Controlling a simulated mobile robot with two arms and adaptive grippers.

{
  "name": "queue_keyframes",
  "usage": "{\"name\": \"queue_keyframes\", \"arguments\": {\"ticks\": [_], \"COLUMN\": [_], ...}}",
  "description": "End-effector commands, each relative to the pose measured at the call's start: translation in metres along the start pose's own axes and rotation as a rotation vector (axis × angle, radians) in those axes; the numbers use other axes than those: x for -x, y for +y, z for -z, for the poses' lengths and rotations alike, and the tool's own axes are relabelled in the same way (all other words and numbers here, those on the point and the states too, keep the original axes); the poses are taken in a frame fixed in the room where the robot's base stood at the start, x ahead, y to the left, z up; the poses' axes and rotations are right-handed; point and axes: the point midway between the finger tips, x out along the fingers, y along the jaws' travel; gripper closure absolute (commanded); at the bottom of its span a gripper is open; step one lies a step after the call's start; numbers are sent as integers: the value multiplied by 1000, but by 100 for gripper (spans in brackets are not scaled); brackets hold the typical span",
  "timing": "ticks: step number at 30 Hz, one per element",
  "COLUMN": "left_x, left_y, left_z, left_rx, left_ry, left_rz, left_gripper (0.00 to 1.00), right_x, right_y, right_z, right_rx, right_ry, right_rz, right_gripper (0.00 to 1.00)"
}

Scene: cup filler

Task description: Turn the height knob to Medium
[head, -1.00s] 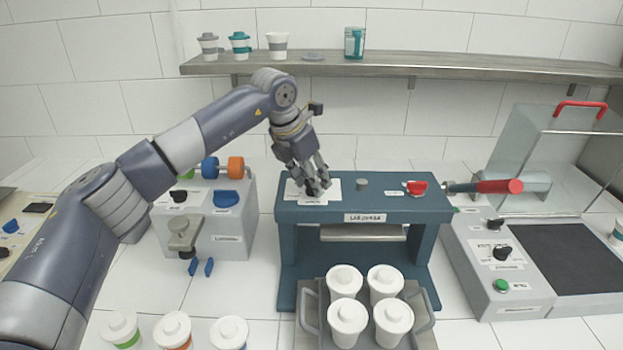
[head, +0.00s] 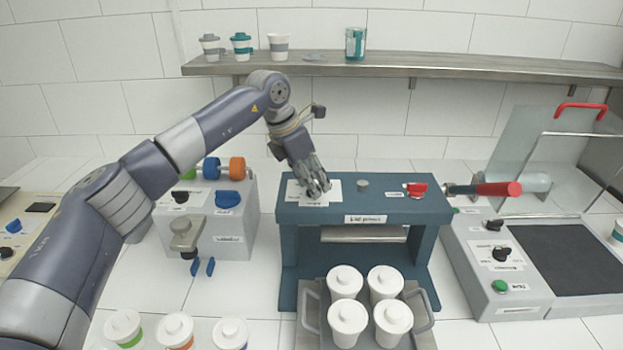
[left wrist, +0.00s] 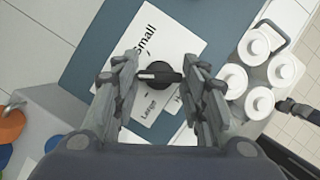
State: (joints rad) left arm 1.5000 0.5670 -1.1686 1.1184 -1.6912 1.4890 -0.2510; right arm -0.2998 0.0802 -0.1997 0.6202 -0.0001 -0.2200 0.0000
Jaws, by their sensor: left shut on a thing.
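The lid press (head: 425,206) is a blue bench-like machine in the middle of the head view. Its height knob (left wrist: 158,74) is black and sits on a white label plate (left wrist: 150,40). "Small" and "Large" can be read there; another label is partly hidden by a finger. My left gripper (head: 318,190) is over the plate, and in the left wrist view its fingers (left wrist: 157,80) are shut on the knob from both sides. The knob's pointer direction is hard to tell.
A tray (head: 420,318) with several lidded white cups stands in front. A grey machine (head: 235,240) stands left, a sealer-like machine (head: 515,300) right. A shelf (head: 420,66) runs behind.

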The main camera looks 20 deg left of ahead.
Motion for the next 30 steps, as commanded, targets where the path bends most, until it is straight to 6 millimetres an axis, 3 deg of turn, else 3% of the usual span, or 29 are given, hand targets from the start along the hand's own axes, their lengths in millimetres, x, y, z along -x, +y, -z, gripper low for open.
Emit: {"name": "queue_keyframes", "arguments": {"ticks": [1, 2, 4, 17, 30], "left_x": [1, 1, 1, 8, 93], "left_y": [1, 1, 1, 1, 1], "left_z": [-1, -1, -1, -1, -1], "left_rx": [0, 0, 0, 1, 0], "left_ry": [-2, -2, -2, -3, -4], "left_rz": [-3, -3, -3, -2, -4], "left_gripper": [84, 54, 40, 40, 40], "right_x": [0, 0, 0, 0, 0], "right_y": [0, 0, 1, 2, 0], "right_z": [0, 0, 0, 0, 0], "right_rx": [0, 0, 0, 1, 0], "right_ry": [0, 0, 0, -1, 0], "right_rz": [-1, -1, -1, -2, 0], "right_gripper": [60, 60, 60, 60, 60]}}
